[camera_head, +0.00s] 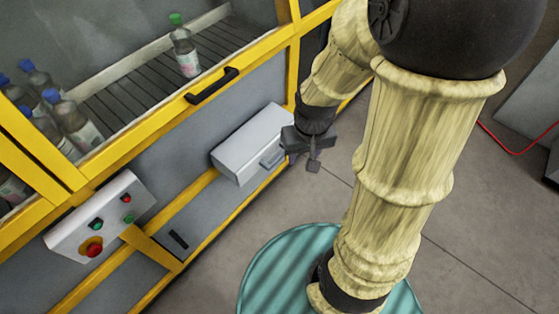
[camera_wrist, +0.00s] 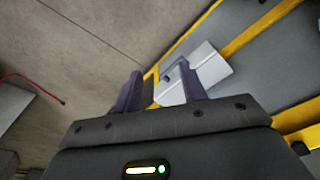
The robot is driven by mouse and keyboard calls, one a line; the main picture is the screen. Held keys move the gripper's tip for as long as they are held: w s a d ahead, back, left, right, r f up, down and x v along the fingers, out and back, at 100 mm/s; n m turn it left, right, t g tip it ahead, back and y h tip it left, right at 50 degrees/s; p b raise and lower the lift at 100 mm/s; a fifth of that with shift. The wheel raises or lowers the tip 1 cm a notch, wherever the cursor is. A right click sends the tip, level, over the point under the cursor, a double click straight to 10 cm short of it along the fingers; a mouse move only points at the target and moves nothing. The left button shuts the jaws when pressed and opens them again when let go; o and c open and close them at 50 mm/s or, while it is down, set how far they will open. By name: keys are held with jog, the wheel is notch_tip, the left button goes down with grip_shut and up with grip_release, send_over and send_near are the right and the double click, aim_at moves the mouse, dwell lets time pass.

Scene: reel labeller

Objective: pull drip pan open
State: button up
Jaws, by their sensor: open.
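A light grey box-shaped unit (camera_head: 245,140) with a small bar handle (camera_head: 272,157) sits on the lower front of the yellow-framed machine; I take it to be the drip pan. It also shows in the wrist view (camera_wrist: 205,68), just past my fingertips. My gripper (camera_head: 303,160) is open and empty, close to the handle's right in the head view. In the wrist view the open fingers (camera_wrist: 160,70) point towards the box, and the right finger overlaps part of it. I cannot tell whether a finger touches the handle.
A black door handle (camera_head: 212,86) sits above the box on the yellow frame. Left are a control box (camera_head: 100,215) with buttons and a slotted lower panel (camera_head: 178,239). Bottles stand inside the machine. A red cable (camera_head: 515,138) lies right; the floor before the machine is clear.

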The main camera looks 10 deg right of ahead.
notch_tip(320, 180, down, 18)
jog(key=w+d+g+y+b, duration=0.1)
jog(key=d+g+y+b, duration=0.15)
jog(key=b, duration=0.45)
jog(key=m+t+y+b, duration=0.6)
jog(key=t+y+b, duration=0.6)
jog(key=b, duration=0.4)
send_near(281, 159)
jog(key=s+d+g, duration=0.1)
jog(key=s+d, duration=0.2)
jog(key=d, duration=0.3)
jog(key=shift+w+d+r+y, duration=0.1)
jog(key=shift+d+r+y, duration=0.05)
jog(key=shift+r+y, duration=0.1)
jog(key=shift+g, duration=0.35)
jog(key=b+x, duration=0.1)
jog(key=x, duration=1.6)
jog(key=shift+w+a+r+b, duration=0.1)
jog(key=shift+a+b, duration=0.15)
jog(key=shift+b, duration=0.1)
